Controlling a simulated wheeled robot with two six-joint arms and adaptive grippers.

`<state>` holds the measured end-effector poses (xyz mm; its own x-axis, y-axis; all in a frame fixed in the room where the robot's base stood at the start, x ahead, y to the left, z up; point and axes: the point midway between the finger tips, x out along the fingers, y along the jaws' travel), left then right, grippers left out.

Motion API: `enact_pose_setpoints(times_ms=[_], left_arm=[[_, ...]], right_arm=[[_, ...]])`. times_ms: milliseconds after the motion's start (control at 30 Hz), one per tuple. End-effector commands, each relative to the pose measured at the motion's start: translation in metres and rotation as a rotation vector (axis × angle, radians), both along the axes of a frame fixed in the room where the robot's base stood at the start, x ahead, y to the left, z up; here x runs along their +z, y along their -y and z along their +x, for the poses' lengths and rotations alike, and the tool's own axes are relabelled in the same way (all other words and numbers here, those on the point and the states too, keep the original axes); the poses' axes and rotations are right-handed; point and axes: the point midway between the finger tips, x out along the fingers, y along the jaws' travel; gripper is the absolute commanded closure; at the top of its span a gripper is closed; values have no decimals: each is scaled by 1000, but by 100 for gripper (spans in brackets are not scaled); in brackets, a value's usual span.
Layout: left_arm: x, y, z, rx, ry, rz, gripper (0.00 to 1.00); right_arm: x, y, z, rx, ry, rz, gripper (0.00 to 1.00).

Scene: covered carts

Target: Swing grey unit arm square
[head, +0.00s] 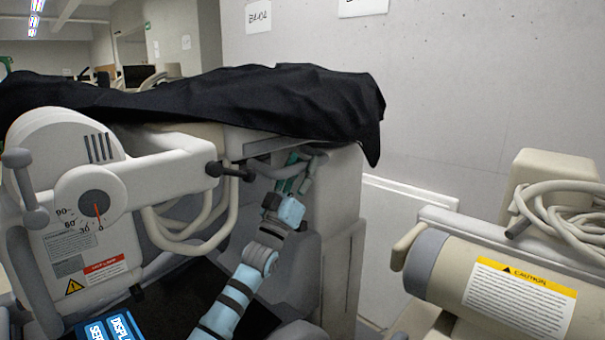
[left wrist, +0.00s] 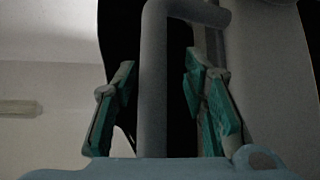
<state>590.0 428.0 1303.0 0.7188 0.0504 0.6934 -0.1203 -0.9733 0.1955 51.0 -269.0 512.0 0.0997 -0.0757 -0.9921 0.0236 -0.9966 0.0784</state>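The grey unit (head: 140,235) stands at the left in the head view, with a dial (head: 94,204) marked 90, 60, 30 and 0. The dial's orange pointer is near 0. Its thick arm (head: 165,172) reaches right and ends in a black knob (head: 230,171). My left gripper (head: 293,180) is right of that knob, beside a grey bent bar (head: 313,160) under the black cover. In the left wrist view its green fingers (left wrist: 165,105) are open, with an upright grey bar (left wrist: 153,80) between them and a gap on each side. My right gripper is not in view.
A black cloth (head: 260,98) drapes over the cart. Pale hoses (head: 205,225) hang behind the unit's arm. A cream cylinder with a caution label (head: 520,295) and coiled hoses (head: 555,205) are at the right. A plain wall (head: 470,90) stands behind.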

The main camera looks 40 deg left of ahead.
Motion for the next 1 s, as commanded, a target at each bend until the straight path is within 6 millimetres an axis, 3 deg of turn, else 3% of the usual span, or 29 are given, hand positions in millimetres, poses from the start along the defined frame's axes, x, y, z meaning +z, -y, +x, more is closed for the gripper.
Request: enact_pose_setpoints(times_ms=[133, 400, 500, 1000], left_arm=[[-17, 3, -14, -4, -4, 2, 60], [-67, 11, -64, -7, -8, 3, 60], [-78, 13, -76, -6, -5, 4, 60], [-82, 13, -81, -5, -3, 3, 60]], right_arm=[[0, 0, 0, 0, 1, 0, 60], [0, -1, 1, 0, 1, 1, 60], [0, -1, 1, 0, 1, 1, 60], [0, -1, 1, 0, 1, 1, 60]])
